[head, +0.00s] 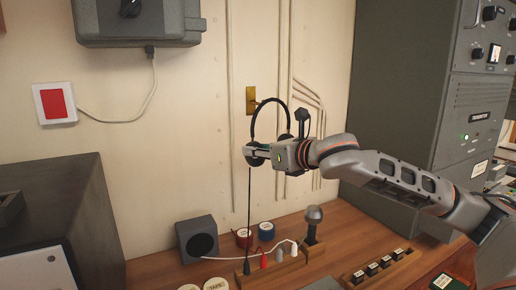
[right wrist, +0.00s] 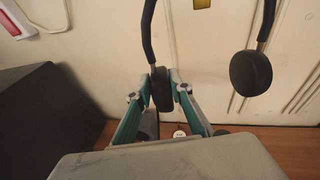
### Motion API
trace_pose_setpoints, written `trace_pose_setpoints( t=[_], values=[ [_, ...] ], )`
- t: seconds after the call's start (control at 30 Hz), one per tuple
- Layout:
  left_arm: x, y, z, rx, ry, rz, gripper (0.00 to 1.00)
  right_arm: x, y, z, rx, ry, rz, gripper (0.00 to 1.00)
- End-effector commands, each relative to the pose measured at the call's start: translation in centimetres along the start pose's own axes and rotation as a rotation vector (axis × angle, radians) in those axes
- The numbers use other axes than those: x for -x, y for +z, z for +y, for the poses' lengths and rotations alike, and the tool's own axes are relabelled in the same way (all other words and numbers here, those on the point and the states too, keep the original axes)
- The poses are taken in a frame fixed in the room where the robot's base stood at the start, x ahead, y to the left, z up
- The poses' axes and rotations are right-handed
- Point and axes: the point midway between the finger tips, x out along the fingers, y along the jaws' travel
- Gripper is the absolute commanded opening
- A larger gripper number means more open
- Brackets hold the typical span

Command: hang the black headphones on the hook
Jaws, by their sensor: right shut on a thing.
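The black headphones (head: 270,102) are held upright in front of the wall, band arching at the top. My right gripper (head: 256,152) is shut on one ear cup; in the right wrist view that cup (right wrist: 161,90) sits between the fingers. The other ear cup (right wrist: 251,73) hangs free to the right. The hook's brass plate (head: 251,93) is on the wall just left of the band's top, and partly shows at the top of the right wrist view (right wrist: 202,3). Whether the band touches the hook I cannot tell. My left gripper is not in view.
A grey speaker (head: 197,240), tape rolls and a wooden rack (head: 270,268) with plugs stand on the desk below. A grey equipment cabinet (head: 395,110) is at right. Cables run along the wall beside the headphones.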

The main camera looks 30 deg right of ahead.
Motion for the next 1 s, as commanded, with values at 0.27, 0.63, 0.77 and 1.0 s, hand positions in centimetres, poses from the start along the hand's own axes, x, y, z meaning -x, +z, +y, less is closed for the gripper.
trace_pose_setpoints(
  t=[0.27,0.63,0.77,1.0],
  values=[
    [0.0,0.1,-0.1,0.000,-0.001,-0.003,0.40,-0.2,0.5,-0.8,-0.001,0.007,-0.022,0.05],
    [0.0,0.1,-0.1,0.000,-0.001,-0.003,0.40,-2.1,0.7,-1.1,-0.003,0.008,-0.021,0.05],
    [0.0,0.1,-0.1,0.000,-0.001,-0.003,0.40,-2.8,0.7,-1.3,-0.002,0.008,-0.021,0.05],
    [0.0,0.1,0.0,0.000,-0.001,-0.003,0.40,-4.0,0.8,-1.6,-0.002,0.007,-0.020,0.05]
  ],
)
